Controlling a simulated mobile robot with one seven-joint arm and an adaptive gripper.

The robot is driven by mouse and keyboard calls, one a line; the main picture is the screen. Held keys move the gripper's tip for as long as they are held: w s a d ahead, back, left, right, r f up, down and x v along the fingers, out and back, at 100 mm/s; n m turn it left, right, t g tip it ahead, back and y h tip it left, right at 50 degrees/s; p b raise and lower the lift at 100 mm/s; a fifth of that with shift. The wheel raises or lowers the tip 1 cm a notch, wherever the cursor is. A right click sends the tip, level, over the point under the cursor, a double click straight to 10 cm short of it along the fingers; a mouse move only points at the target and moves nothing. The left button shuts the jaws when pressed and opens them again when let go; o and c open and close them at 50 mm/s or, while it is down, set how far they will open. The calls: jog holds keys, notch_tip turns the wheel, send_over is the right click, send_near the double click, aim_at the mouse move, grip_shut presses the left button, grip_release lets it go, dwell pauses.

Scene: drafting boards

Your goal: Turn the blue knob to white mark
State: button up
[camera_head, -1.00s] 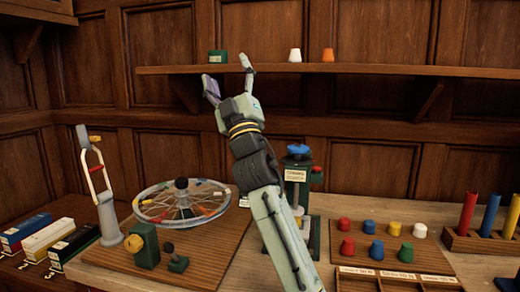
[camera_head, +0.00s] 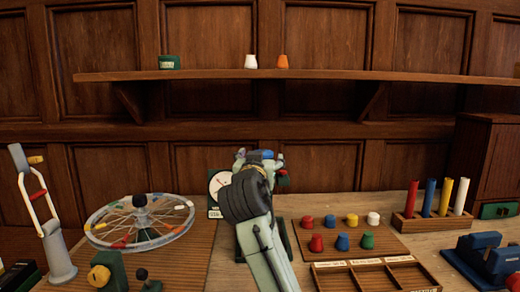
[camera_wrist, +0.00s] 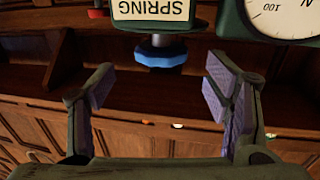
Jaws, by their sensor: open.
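The blue knob (camera_wrist: 160,52) shows in the wrist view as a round blue disc on a grey stem, next to the cream SPRING label (camera_wrist: 152,9) on a green body. The wrist picture looks upside down. My gripper (camera_wrist: 160,68) is open, with one padded finger on each side of the knob's line and clear gaps between. No finger visibly touches it. In the head view my gripper (camera_head: 260,158) is at the tester behind my arm, and a bit of blue (camera_head: 262,153) shows between the fingers. I cannot make out a white mark.
A round dial (camera_head: 220,183) stands left of my gripper, and a spoked wheel (camera_head: 140,220) further left. Coloured knobs (camera_head: 341,242) on a board and a divided tray (camera_head: 375,276) lie to the right. A shelf (camera_head: 300,76) runs above.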

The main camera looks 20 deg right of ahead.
jog(key=p+x, duration=0.2)
jog(key=x, duration=0.4)
jog(key=shift+w, duration=0.2)
jog(key=c, duration=1.1)
jog(key=shift+c, duration=0.2)
jog(key=shift+d+n+y, duration=0.1)
jog(key=shift+n+y, duration=0.3)
